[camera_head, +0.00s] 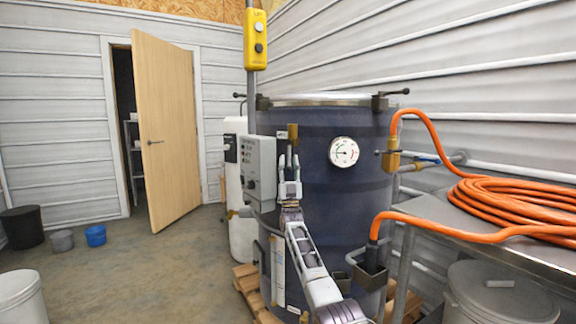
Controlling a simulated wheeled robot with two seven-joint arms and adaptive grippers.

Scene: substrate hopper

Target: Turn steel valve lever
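My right gripper (289,163) points up and away from me, in front of the dark blue drum (349,199). Its two fingers stand slightly apart, with a narrow grey shape between or behind them. A brass fitting (292,131) shows just above the fingertips. I cannot tell whether a steel lever is between the fingers, or whether they touch it. My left gripper is out of view.
A grey control box (258,168) stands close left of my gripper. A yellow pendant (255,40) hangs above. The drum has a round gauge (343,152). An orange hose coil (518,204) lies on the metal bench at right. Open floor lies left, before the ajar door (166,130).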

